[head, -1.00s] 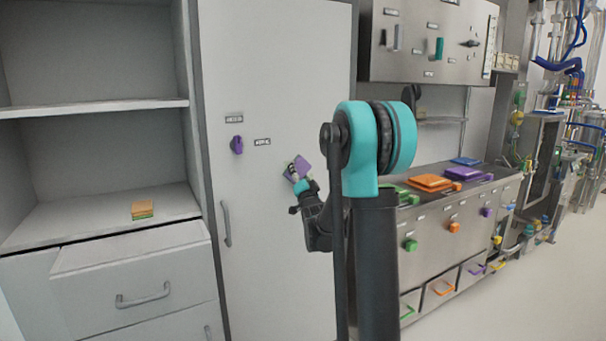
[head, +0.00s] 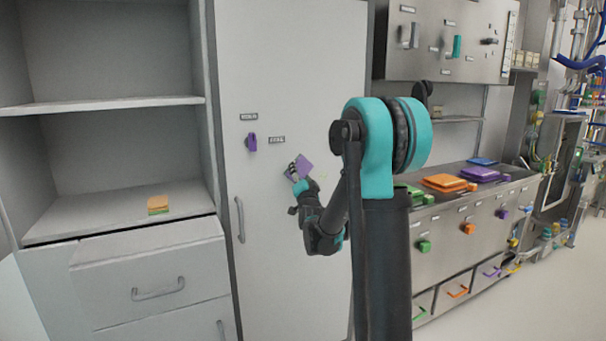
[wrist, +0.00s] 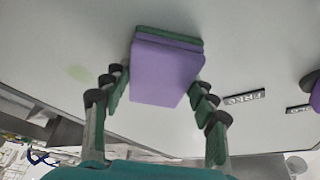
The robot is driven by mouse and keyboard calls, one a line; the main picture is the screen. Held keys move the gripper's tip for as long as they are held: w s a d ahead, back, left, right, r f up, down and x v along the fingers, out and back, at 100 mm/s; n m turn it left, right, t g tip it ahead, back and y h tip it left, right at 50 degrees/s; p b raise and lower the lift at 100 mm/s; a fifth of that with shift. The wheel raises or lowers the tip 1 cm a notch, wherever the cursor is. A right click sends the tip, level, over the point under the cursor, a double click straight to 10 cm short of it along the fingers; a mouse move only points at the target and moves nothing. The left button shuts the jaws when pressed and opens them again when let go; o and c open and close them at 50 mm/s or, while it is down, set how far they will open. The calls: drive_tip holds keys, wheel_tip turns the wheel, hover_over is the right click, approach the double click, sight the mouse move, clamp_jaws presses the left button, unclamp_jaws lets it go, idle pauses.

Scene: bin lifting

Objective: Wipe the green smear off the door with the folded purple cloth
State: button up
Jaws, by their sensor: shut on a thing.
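The folded purple cloth (head: 305,163) is in my gripper (head: 296,172) in front of the tall pale door (head: 290,250). In the wrist view the cloth (wrist: 165,72), purple with a green layer along its far edge, sits between the two fingers of my gripper (wrist: 160,95), which is shut on it. I cannot tell whether the cloth touches the door. A faint green smear (wrist: 80,73) shows on the door to the left of the cloth in the wrist view, apart from it. In the head view only a tiny pale trace shows right of the cloth.
A purple knob (head: 251,142) and labels are on the door left of my gripper, with a door handle (head: 240,219) below. Open shelves (head: 110,103) and a slightly open drawer (head: 150,270) are left. A steel counter (head: 410,180) with coloured items stands right.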

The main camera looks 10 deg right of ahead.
drive_tip(key=shift+a, duration=0.1)
drive_tip(key=shift+s+d, duration=0.3)
drive_tip(key=shift+s, duration=0.65)
drive_tip(key=shift+s+d, duration=0.35)
drive_tip(key=shift+s, duration=0.55)
drive_tip(key=shift+s+d, duration=0.3)
drive_tip(key=shift+s, duration=0.65)
drive_tip(key=s, duration=0.1)
drive_tip(key=s+d, duration=0.1)
drive_tip(key=s, duration=0.1)
drive_tip(key=w+d+f, duration=0.4)
drive_tip(key=d+f, duration=0.1)
drive_tip(key=d, duration=0.4)
drive_tip(key=shift+w+a+r, duration=0.1)
drive_tip(key=shift+w+a, duration=0.25)
drive_tip(key=shift+w, duration=0.6)
drive_tip(key=shift+w+a+f, duration=0.1)
drive_tip(key=shift+w+a, duration=0.2)
drive_tip(key=shift+w, duration=0.6)
drive_tip(key=shift+w+a+r, duration=0.1)
drive_tip(key=shift+w+a, duration=0.25)
drive_tip(key=shift+w, duration=0.6)
